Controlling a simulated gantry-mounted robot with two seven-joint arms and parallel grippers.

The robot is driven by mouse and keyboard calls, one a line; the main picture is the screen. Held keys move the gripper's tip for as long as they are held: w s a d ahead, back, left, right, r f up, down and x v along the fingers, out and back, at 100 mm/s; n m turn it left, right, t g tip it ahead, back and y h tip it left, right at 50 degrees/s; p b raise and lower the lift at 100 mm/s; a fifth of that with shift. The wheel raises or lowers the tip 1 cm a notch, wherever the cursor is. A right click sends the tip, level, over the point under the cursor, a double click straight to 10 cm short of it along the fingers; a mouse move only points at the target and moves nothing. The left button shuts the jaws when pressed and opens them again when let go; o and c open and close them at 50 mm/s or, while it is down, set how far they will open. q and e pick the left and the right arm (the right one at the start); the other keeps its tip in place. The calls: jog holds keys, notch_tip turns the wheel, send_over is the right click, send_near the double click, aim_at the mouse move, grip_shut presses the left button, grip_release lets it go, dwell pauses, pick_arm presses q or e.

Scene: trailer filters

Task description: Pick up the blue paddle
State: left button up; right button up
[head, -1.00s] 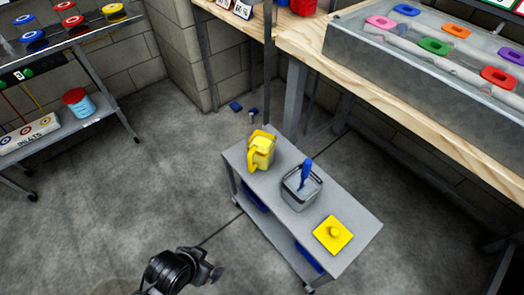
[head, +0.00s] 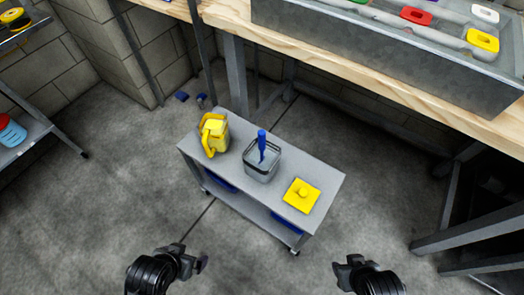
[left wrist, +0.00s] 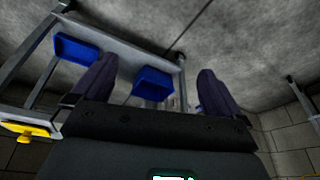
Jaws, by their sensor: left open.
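The blue paddle (head: 262,146) stands upright in a grey square bucket (head: 262,166) on the small grey cart (head: 322,172). Its lower end is hidden inside the bucket. My left gripper (head: 200,262) is open and empty, in front of the cart and well apart from the paddle. In the left wrist view its two fingers (left wrist: 155,85) are spread wide, and the paddle cannot be made out there. My right gripper (head: 340,268) is near the bottom edge, right of the cart's front; its jaws are too small to judge.
A yellow pitcher (head: 213,136) stands left of the bucket, and a yellow lid (head: 301,195) lies right of it. Blue bins (left wrist: 152,84) sit on the cart's lower shelf. A wooden workbench (head: 375,75) with a grey basin (head: 400,60) stands behind. The floor before the cart is clear.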

pick_arm(q)
jog(key=c, duration=0.9)
jog(key=shift+r, duration=0.1)
